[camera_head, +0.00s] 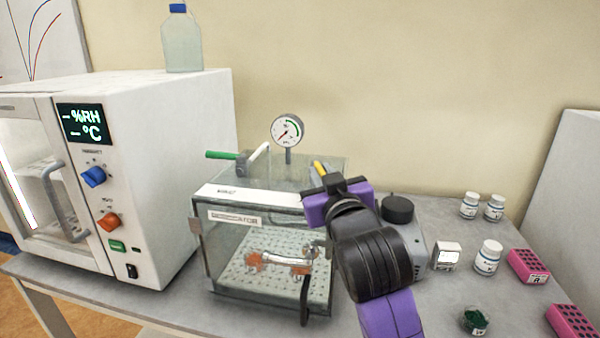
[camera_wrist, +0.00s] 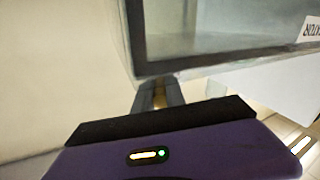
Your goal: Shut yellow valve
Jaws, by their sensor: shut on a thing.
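The yellow valve handle (camera_head: 319,168) shows at the top right of the clear desiccator box (camera_head: 222,262), just left of my gripper. My gripper (camera_head: 326,186) is at the box's back right top corner, shut on the yellow valve. Most of the handle is hidden by the gripper in the head view. In the wrist view a dull yellow-brown piece (camera_wrist: 158,95) shows between my gripper (camera_wrist: 160,112) and the box edge. A green valve handle (camera_head: 222,155) points left on the box's top, with a white tube beside it.
A pressure gauge (camera_head: 288,131) stands on the box, close to my gripper. A white chamber (camera_head: 190,150) with a bottle (camera_head: 181,42) on top stands at left.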

